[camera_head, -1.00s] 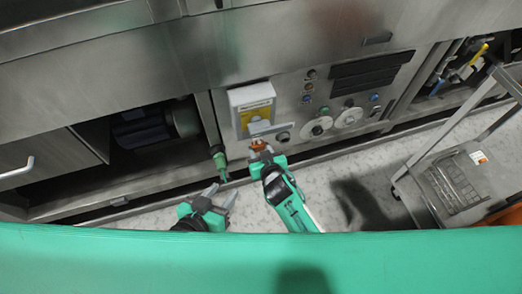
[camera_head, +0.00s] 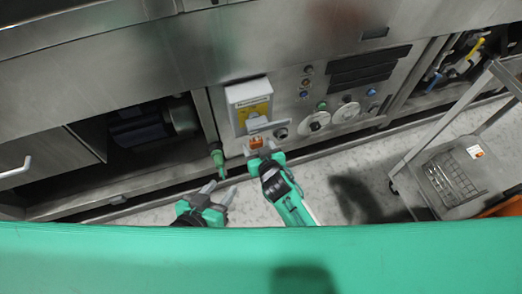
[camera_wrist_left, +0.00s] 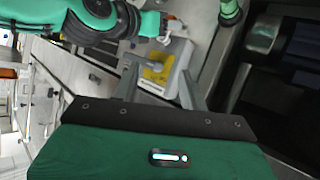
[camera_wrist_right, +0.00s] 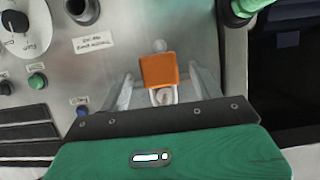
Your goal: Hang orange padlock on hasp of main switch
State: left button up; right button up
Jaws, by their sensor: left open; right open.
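The orange padlock (camera_head: 256,142) is just below the grey main switch box (camera_head: 250,100) with its yellow plate. In the right wrist view the padlock (camera_wrist_right: 159,70) is between the spread fingers of my right gripper (camera_wrist_right: 163,88), with a gap on each side. Its pale shackle is on the side towards the box; I cannot tell whether it passes through the hasp. My right gripper (camera_head: 263,155) is open in the head view. My left gripper (camera_head: 212,195) is open and empty, lower left of the box. The switch box (camera_wrist_left: 163,68) shows beyond its fingers.
A green-handled valve (camera_head: 217,158) stands left of the box, near my left gripper. Knobs and buttons (camera_head: 320,120) fill the panel to the right. A metal cart (camera_head: 450,180) stands at the right. A dark recess (camera_head: 150,130) lies left of the panel.

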pick_arm(q)
jog(key=shift+s+a+f+g+y+p, duration=0.1)
jog(key=shift+s+a+g+y+p, duration=0.2)
jog(key=shift+a+g+y+p, duration=0.4)
jog(key=shift+s+a+r+g+y+p, duration=0.1)
jog(key=shift+s+a+g+p, duration=0.3)
jog(key=shift+a, duration=0.6)
jog(key=shift+s+a+f+g+y+p, duration=0.1)
jog(key=shift+s+a+g+y+p, duration=0.25)
jog(key=shift+a+g, duration=0.45)
pick_arm(e)
jog(key=v, duration=1.3)
jog(key=shift+s+r, duration=0.2)
jog(key=shift+s, duration=0.1)
pick_arm(q)
jog(key=shift+w, duration=0.15)
pick_arm(e)
jog(key=shift+d, duration=0.15)
